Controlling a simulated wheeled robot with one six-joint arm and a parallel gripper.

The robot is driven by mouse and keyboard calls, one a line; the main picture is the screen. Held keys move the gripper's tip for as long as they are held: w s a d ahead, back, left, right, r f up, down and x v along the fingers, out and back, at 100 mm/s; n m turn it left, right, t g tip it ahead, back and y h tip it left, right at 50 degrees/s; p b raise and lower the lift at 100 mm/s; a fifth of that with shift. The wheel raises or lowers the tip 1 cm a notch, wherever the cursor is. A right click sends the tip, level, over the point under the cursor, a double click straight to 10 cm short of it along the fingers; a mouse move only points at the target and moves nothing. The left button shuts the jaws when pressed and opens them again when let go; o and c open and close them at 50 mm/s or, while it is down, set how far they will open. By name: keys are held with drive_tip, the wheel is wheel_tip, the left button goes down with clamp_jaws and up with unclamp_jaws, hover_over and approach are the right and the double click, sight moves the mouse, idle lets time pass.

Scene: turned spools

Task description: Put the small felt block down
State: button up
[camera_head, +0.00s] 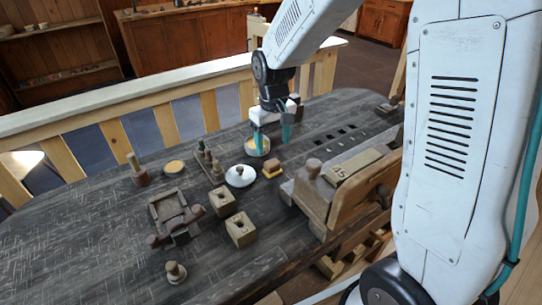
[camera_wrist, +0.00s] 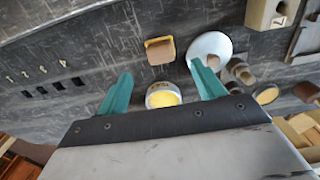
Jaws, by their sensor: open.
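A small block (camera_head: 272,170), tan-brown with a yellow edge, sits on the dark table; it is the likeliest felt block, though I cannot read its material. It also shows in the wrist view (camera_wrist: 160,50), beyond my fingertips and upright of the tin. My gripper (camera_head: 272,138) is open, with its two teal fingers apart and pointing down. In the wrist view my gripper (camera_wrist: 165,80) has nothing clamped between its fingers.
A white round lidded dish (camera_head: 240,176) stands beside the block. Two wooden cubes with holes (camera_head: 240,230), a peg rack (camera_head: 211,163) and a dark wooden cradle (camera_head: 175,218) stand to the left. A wooden vise-like bench (camera_head: 335,190) is at right. Numbered slots (camera_wrist: 52,87) mark the tabletop.

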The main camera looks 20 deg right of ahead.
drive_tip(key=s+d+r+m, duration=0.1)
drive_tip(key=s+d+r, duration=0.1)
drive_tip(key=s+r, duration=1.15)
drive_tip(key=s+m+t, duration=0.1)
drive_tip(key=s, duration=1.3)
drive_tip(key=shift+s+d+r, duration=0.15)
drive_tip(key=shift+s+r, duration=0.1)
drive_tip(key=shift+r, duration=0.1)
